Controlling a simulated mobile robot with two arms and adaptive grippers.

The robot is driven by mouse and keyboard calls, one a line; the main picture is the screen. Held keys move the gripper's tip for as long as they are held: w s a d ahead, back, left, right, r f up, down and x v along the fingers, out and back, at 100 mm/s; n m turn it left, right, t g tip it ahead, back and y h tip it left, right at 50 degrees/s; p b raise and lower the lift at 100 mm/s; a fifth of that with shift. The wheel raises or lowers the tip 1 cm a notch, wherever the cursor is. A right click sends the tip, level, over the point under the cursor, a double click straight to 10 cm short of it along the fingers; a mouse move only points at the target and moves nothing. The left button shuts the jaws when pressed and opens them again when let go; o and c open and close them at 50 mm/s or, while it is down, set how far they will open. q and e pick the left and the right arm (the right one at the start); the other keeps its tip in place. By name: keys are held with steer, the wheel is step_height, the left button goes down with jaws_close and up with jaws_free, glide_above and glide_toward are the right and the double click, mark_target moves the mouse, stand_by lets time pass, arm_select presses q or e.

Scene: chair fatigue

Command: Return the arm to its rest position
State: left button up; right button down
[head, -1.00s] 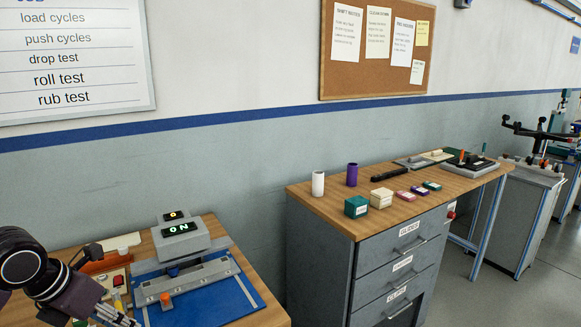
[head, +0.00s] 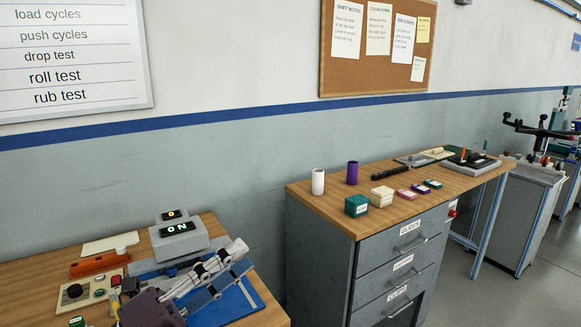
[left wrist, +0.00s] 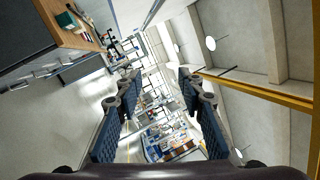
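My left gripper (head: 241,258) comes in low in the head view, over the blue mat (head: 236,306) on the left workbench. Its fingers point up and to the right. In the left wrist view its two dark padded fingers (left wrist: 160,110) stand wide apart with nothing between them. The gripper hides part of the mat and the grey fixture on it. Whether it touches anything below cannot be told. My right gripper is not in view.
A grey drawer cabinet (head: 395,262) with small boxes and cylinders on top stands to the right, across a narrow gap.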

arm_select(q)
steer(key=w+a+f+n+t+y, duration=0.2)
steer(key=a+n+t+y, duration=0.2)
steer(key=a+n+y, duration=0.4)
steer(key=w+a+f+n+t+y, duration=0.2)
steer(key=a+f+n+t+y, duration=0.3)
steer(key=n, duration=0.6)
steer(key=s+a+f+n+g+y, duration=0.2)
steer(key=f+n+g+y, duration=0.15)
steer(key=f, duration=0.25)
steer(key=s+a+f+n+g+y, duration=0.3)
steer(key=f+n+g, duration=0.1)
steer(key=f, duration=0.3)
steer(key=s+d+f+n+g+h, duration=0.1)
steer(key=s+d+f+g, duration=0.1)
steer(key=s+f+g, duration=0.4)
steer(key=s+d+f+n+g+h, duration=0.1)
steer(key=s+d+f+g, duration=0.15)
steer(key=s+f, duration=0.6)
steer(key=s+d+f+n+g+h, duration=0.1)
steer(key=s+d+f+g, duration=0.3)
steer(key=s, duration=0.5)
step_height(320, 180, down, 28)
steer(key=s+a, duration=0.2)
steer(key=s+a+f+g, duration=0.1)
steer(key=s+a+f, duration=0.1)
steer(key=s+f, duration=1.3)
steer(key=shift+s+a+f+g, duration=0.15)
steer(key=shift+s+a+g, duration=0.15)
steer(key=shift+s, duration=0.45)
